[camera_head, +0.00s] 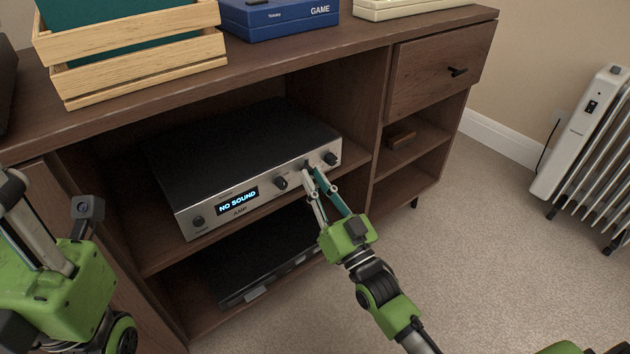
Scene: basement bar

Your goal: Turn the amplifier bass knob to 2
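The amplifier (240,145) is a black box with a silver front panel, on the upper shelf of the open cabinet. Dark knobs show on the panel: one at the far left (198,221), one right of the display (281,183) and one at the right end (331,158). My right gripper (312,172) has its fingertips at the panel between the last two knobs, partly hiding what is there. The tips are slightly apart; whether they grip a knob is unclear. Knob labels are too small to read. My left gripper (35,235) is at the left edge, away from the amplifier.
A black device (255,255) sits on the shelf below. A wooden crate (140,70) and a blue game box (278,17) stand on the cabinet top (300,50). A drawer (435,62) is at right. A white radiator (585,135) stands far right on open carpet.

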